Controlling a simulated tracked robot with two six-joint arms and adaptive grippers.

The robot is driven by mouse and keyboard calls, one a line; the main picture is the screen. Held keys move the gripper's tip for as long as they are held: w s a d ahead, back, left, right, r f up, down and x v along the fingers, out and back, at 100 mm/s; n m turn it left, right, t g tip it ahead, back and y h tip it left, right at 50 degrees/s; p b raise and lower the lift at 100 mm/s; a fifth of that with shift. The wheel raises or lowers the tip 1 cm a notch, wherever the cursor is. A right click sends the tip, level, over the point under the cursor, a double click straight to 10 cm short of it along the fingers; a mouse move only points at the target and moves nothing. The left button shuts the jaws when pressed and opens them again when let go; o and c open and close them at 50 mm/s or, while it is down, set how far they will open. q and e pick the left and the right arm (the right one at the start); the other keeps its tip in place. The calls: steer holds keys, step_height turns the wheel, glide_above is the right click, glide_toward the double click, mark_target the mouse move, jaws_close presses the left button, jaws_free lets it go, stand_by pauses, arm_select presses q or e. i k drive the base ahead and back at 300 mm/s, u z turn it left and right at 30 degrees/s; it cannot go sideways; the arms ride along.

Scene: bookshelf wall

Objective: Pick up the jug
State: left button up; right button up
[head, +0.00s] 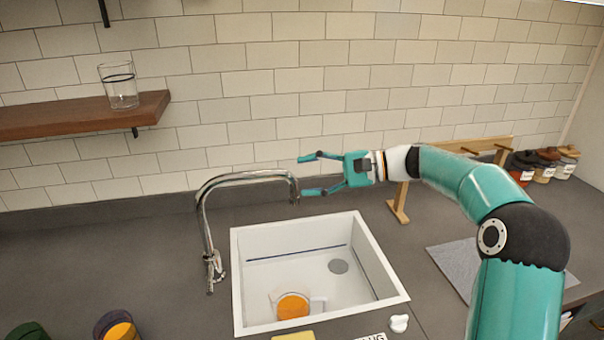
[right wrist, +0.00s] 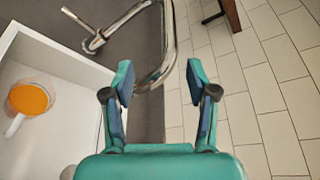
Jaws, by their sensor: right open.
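The jug (head: 293,306) is clear with orange contents and a pale handle on its right. It sits inside the white sink (head: 240,285), near the front wall. In the right wrist view the jug (right wrist: 30,99) shows at the far left, with its handle toward the bottom. My right gripper (head: 307,175) is open and empty, above and behind the sink, pointing left close to the faucet. Its two fingers (right wrist: 160,78) are spread in the right wrist view, with the faucet spout close beyond them. My left gripper is not in view.
The chrome faucet (head: 205,225) arches behind the sink's left side. A wooden rack (head: 398,203) stands behind my right arm. A glass (head: 121,88) stands on the wooden shelf (head: 60,117). Several jars (head: 545,165) are at the back right. Cups (head: 118,327) stand front left.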

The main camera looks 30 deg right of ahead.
mark_target(292, 299)
steer(key=k, duration=1)
